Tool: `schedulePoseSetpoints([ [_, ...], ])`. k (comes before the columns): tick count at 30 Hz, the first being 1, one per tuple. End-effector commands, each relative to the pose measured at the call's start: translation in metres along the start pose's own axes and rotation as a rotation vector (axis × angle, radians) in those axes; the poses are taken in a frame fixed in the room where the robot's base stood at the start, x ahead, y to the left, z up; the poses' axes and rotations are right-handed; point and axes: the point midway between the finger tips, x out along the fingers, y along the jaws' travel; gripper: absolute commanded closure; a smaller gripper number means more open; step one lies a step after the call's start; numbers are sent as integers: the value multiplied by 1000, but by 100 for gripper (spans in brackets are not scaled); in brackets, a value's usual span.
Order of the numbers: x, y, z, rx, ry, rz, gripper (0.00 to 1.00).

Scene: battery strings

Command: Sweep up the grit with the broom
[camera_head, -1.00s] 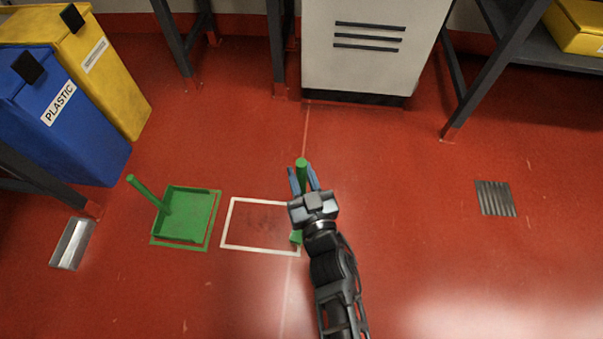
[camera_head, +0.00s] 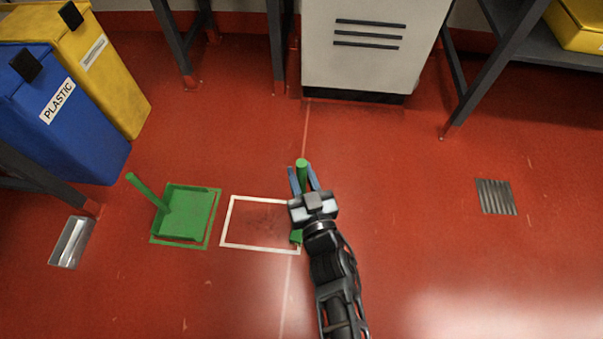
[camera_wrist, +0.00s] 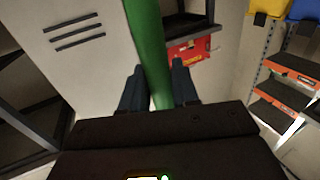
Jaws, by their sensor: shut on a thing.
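My gripper (camera_head: 303,180) is shut on the green handle of the broom (camera_head: 302,164). In the wrist view the broom handle (camera_wrist: 147,45) runs between the two dark fingers (camera_wrist: 158,88). A small green piece of the broom's lower end (camera_head: 296,237) shows at the right edge of the white floor outline; the rest is hidden under my arm. The grit (camera_head: 262,217) is a faint dark patch on the red floor inside the white outline (camera_head: 260,250). A green dustpan (camera_head: 188,212) with an upright handle lies left of the outline.
Blue (camera_head: 75,140) and yellow (camera_head: 112,80) bins stand at the left. A grey cabinet (camera_head: 360,70) stands at the back. A metal tray (camera_head: 72,242) is at the lower left, and a floor grate (camera_head: 495,197) at the right. Open floor lies right of my arm.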

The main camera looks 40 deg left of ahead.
Motion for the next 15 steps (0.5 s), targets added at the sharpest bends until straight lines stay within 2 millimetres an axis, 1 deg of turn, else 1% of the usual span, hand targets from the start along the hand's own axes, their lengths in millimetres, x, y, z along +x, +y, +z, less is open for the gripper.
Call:
schedulePoseSetpoints([
  [11, 1, 0, 5, -2, 2, 0, 100],
  [15, 3, -7, 5, 0, 3, -2, 100],
])
